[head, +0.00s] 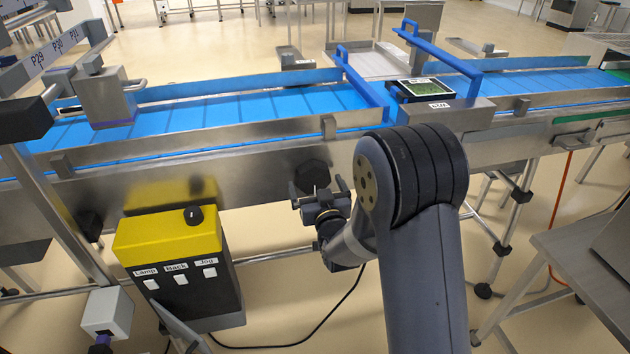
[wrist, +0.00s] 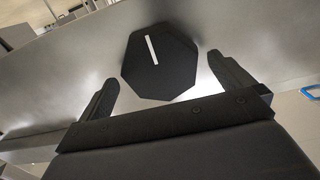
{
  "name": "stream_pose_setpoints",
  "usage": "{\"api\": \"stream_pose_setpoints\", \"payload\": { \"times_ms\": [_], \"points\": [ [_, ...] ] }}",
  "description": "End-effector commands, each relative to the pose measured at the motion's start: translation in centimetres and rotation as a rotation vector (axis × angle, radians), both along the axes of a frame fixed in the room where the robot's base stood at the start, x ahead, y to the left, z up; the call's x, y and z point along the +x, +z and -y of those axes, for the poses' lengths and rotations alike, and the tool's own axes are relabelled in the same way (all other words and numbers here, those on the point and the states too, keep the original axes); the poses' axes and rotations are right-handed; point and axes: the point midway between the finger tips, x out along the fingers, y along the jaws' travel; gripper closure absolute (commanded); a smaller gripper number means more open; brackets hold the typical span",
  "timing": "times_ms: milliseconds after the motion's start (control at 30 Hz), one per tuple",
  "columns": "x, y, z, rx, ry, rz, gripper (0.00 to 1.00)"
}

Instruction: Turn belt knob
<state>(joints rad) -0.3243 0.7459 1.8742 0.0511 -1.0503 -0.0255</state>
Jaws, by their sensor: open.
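The belt knob (wrist: 158,66) is a black, many-sided knob with a white line, set on the conveyor's metal side panel. In the wrist view it sits ahead of my gripper (wrist: 163,88), roughly between the two spread fingers. The white line is tilted slightly, its top toward the left. In the head view the knob (head: 312,177) shows as a dark shape on the panel, just above and beyond my gripper (head: 318,197). My gripper is open and empty. I cannot tell the exact gap between the fingertips and the knob.
A yellow and black control box (head: 182,262) with a black knob and labelled buttons stands left of my gripper. The blue conveyor belt (head: 230,108) runs above the metal panel, with a blue guard frame (head: 440,48) over it. A steel table (head: 585,270) stands at right.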

Motion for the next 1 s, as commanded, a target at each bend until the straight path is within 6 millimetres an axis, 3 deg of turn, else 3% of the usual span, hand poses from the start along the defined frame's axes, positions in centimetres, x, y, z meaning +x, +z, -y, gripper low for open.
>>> {"api": "stream_pose_setpoints", "payload": {
  "times_ms": [200,500,900,1000],
  "points": [
    [1.5,0.0,-0.4,0.000,0.000,0.000,0.00],
    [1.6,0.0,-0.4,0.000,0.000,-0.001,0.00],
    [1.6,0.0,-0.4,0.000,0.000,0.000,0.33],
    [1.6,0.0,-0.4,0.002,0.000,-0.001,0.33]
  ]
}}
